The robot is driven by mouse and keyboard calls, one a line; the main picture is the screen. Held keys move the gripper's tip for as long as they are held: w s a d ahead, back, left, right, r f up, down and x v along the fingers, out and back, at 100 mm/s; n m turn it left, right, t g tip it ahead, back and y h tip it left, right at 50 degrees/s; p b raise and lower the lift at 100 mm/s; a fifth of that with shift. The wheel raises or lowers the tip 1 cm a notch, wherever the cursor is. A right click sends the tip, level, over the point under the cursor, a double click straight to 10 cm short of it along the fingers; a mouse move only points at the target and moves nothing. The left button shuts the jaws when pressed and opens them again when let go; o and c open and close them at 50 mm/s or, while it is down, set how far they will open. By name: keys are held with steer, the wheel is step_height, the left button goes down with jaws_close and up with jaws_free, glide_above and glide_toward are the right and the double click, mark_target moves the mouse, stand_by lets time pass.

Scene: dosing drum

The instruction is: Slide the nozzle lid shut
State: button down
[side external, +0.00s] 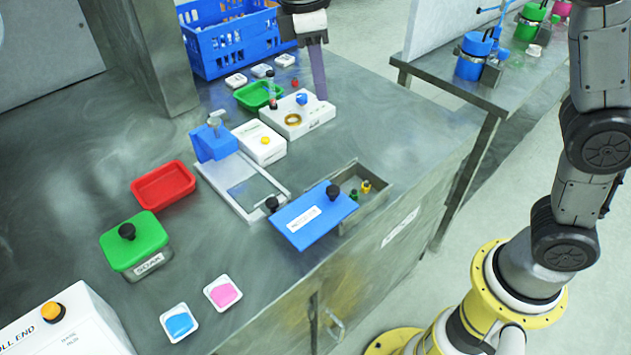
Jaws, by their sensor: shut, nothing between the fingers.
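The blue nozzle lid (302,222) has a white label and a black knob (333,191). It lies over the left part of a sunken metal compartment (379,201) near the table's front edge and sticks out to the left. The right part of the compartment is uncovered, and small yellow and green nozzles (366,187) show inside. My gripper (319,93) points down at the top of the view, with its fingers shut and empty. It is behind the lid, beside a white box, and apart from the knob.
A white frame with a blue block (212,143) stands left of the lid. A white box with a brass ring (296,121) and a white box with a yellow button (262,140) stand behind. A red tray (163,185) and green-lidded box (135,245) are at left.

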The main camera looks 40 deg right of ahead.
steer(key=w+a+f+n, duration=0.1)
steer(key=w+a+f, duration=0.1)
steer(key=a+f, duration=0.35)
steer(key=n+g+h, duration=0.1)
glide_toward(324, 200)
steer(key=a+f, duration=0.1)
steer(key=w+a+f, duration=0.1)
steer(key=f, duration=0.1)
steer(key=shift+w+a+f, duration=0.2)
steer(key=shift+a, duration=0.05)
steer(key=d, duration=0.1)
steer(key=s+d, duration=0.1)
steer(key=shift+s+d+f, duration=0.2)
steer(key=shift+d+f, duration=0.15)
steer(key=shift+s+d+f, duration=0.1)
steer(key=shift+s+d, duration=0.15)
steer(key=shift+d, duration=0.15)
steer(key=d, duration=1)
steer(key=shift+s+d, duration=0.1)
steer(key=shift+d, duration=0.15)
